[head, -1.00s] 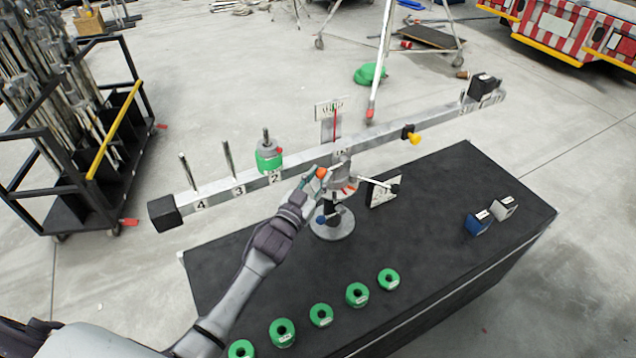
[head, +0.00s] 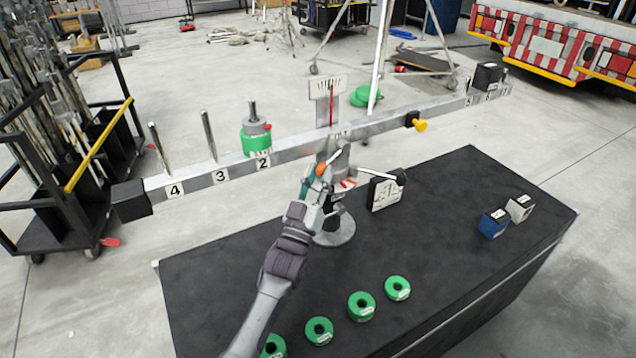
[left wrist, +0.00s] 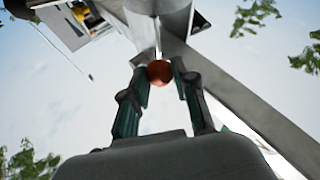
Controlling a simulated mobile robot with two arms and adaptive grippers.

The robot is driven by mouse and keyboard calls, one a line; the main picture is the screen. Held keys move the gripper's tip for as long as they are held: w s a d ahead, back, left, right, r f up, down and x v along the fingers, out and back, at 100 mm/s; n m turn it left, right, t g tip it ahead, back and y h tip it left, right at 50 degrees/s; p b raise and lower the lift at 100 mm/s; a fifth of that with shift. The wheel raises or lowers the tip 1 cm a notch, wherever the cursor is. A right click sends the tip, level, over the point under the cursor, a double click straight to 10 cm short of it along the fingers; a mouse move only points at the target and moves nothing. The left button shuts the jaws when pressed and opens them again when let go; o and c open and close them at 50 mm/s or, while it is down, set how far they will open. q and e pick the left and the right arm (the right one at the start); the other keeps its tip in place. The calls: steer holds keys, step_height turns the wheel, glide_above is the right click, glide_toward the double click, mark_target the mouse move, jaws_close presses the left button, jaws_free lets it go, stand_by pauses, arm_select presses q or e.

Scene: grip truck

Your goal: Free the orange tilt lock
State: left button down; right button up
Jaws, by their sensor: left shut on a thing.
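The orange tilt lock (head: 321,170) is a round knob on the stand below the middle of the balance beam (head: 290,149). My left gripper (head: 314,182) is at the knob, its fingers on either side of it. In the left wrist view the orange knob (left wrist: 160,72) sits between the two fingertips (left wrist: 159,76), and the gripper is shut on it. The beam slants down to the left, with numbered pegs and a green weight (head: 256,143) at peg 2. A dial with a red pointer (head: 331,104) rises behind the pivot. My right gripper is not in view.
Several green ring weights (head: 361,306) lie along the front of the black table (head: 440,230). A blue block (head: 492,224) and a grey block (head: 520,208) stand at right. A cart of poles (head: 62,130) is at left.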

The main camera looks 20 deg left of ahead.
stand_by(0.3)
arm_select(q)
steer(key=c, duration=1.2)
jaws_free()
steer(key=d+v, duration=0.1)
steer(key=v, duration=1.1)
steer(key=shift+a, duration=0.5)
